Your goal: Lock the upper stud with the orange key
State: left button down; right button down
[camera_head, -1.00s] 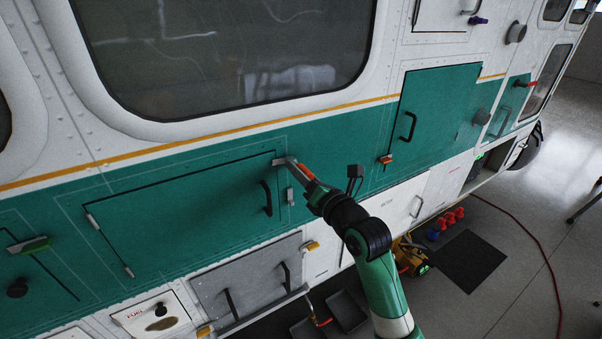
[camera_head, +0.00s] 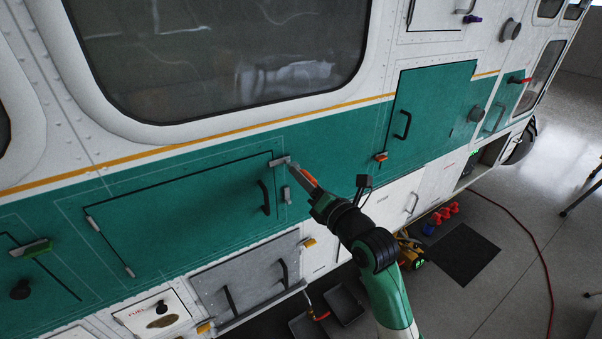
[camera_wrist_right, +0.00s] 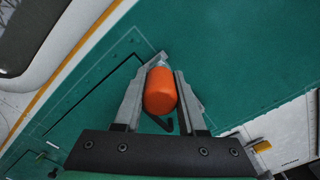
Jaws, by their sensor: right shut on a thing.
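My right gripper (camera_head: 303,177) is shut on the orange key (camera_wrist_right: 160,92), just right of the large green panel's upper right corner. The key's thick handle sits between both fingers in the right wrist view. The upper stud (camera_head: 280,161) appears as a small grey fitting at that corner, just beyond the fingertips. I cannot tell whether the key's tip touches it; the tip is mostly hidden by the handle. A lower grey fitting (camera_head: 287,194) sits below it on the panel's right edge. My left gripper is not in view.
The panel has a black handle (camera_head: 264,198). Another green door (camera_head: 430,112) with an orange-and-grey latch (camera_head: 381,157) is to the right. A grey panel (camera_head: 245,275) lies below. Trays, a yellow device and a red hose are on the floor.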

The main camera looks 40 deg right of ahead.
jog(key=shift+p+v, duration=0.55)
jog(key=shift+v, duration=1.05)
jog(key=shift+a+f, duration=0.15)
jog(key=shift+f, duration=0.2)
jog(key=s+a+f+y+p, duration=0.1)
jog(key=s+a+f, duration=0.1)
jog(key=a+f, duration=0.35)
jog(key=s+a+f+y, duration=0.1)
jog(key=a+f, duration=0.1)
jog(key=f, duration=0.7)
jog(key=s+a+f+n+y, duration=0.1)
jog(key=s+a+f, duration=0.3)
jog(key=s+f, duration=0.2)
jog(key=s+a+f+n+y+p, duration=0.1)
jog(key=s+a+f, duration=0.3)
jog(key=s, duration=0.5)
notch_tip(320, 180, down, 3)
jog(key=shift+s+r, duration=0.2)
jog(key=shift+s, duration=0.15)
